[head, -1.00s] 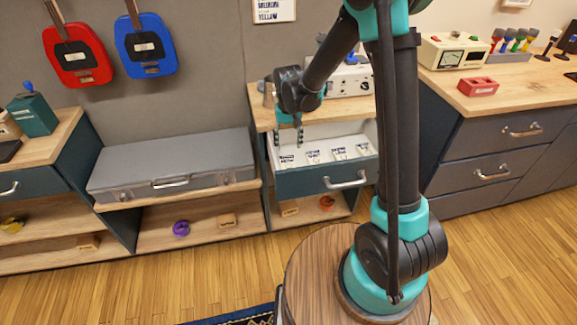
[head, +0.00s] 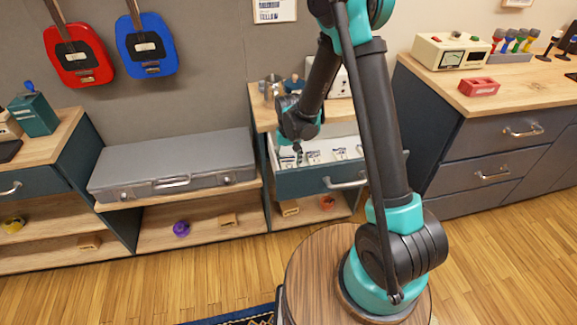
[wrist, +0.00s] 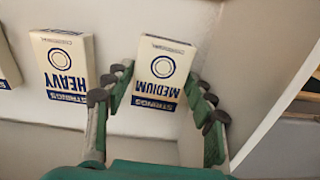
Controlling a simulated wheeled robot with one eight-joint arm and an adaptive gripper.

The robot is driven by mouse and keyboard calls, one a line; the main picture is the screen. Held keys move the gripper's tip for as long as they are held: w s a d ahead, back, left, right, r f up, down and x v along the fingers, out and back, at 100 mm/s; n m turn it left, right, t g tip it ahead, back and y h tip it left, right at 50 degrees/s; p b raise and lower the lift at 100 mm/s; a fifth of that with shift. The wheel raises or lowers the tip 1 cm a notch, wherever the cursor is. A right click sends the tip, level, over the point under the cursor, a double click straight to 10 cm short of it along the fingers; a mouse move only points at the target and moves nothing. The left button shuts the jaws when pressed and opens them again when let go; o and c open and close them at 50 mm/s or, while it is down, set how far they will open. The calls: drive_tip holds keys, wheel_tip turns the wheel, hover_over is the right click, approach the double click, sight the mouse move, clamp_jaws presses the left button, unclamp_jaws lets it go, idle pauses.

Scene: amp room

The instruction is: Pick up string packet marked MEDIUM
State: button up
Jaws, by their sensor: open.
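The string packet marked MEDIUM (wrist: 160,72) is white with blue print and a ring mark. In the wrist view it lies on the white drawer floor, its lettering upside down. My gripper (wrist: 158,90) is open, with one finger on each side of the packet's lower part; I cannot tell whether they touch it. The packet marked HEAVY (wrist: 62,68) lies to its left. In the head view my gripper (head: 298,153) reaches down into the left end of the open drawer (head: 318,182), and my arm hides part of the drawer.
The drawer's side wall (wrist: 265,75) stands close on the right in the wrist view. More packets (head: 338,153) lie along the drawer. A grey case (head: 175,165) rests on the shelf to the left. The counter (head: 262,112) is above and behind the drawer.

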drive_tip(key=shift+c, duration=0.6)
drive_tip(key=c, duration=0.7)
drive_tip(key=shift+r, duration=0.15)
